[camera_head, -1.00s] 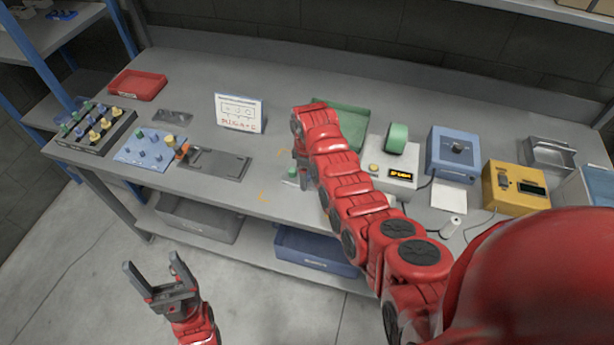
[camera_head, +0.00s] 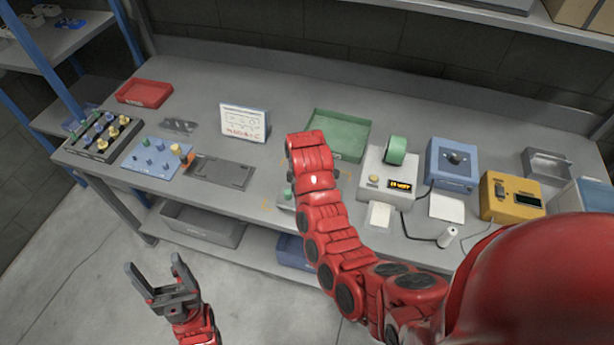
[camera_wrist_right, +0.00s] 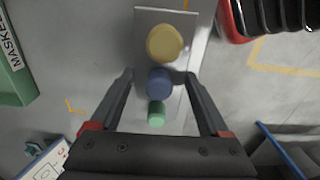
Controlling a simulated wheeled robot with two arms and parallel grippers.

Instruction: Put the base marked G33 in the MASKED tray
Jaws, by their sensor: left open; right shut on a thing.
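My right gripper (camera_wrist_right: 158,80) is shut on a grey metal base (camera_wrist_right: 150,17) carrying a yellow, a blue and a green round part in a row. I cannot read a G33 mark on the base. In the head view my red right arm hides most of the gripper and base; a green part (camera_head: 287,190) shows beside the arm. The green tray (camera_head: 350,113) lies behind the arm, partly covered by it. In the right wrist view the tray (camera_wrist_right: 15,87) is at the left edge, apart from the base, with lettering reading "MASKE". My left gripper (camera_head: 156,272) is open and empty, in front of the bench.
A grey device with a green roll (camera_head: 396,150) stands right of the tray. A white sign (camera_head: 243,122) stands to its left. A red tray (camera_head: 144,93), a blue board of knobs (camera_head: 157,158) and a dark plate (camera_head: 218,171) lie further left.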

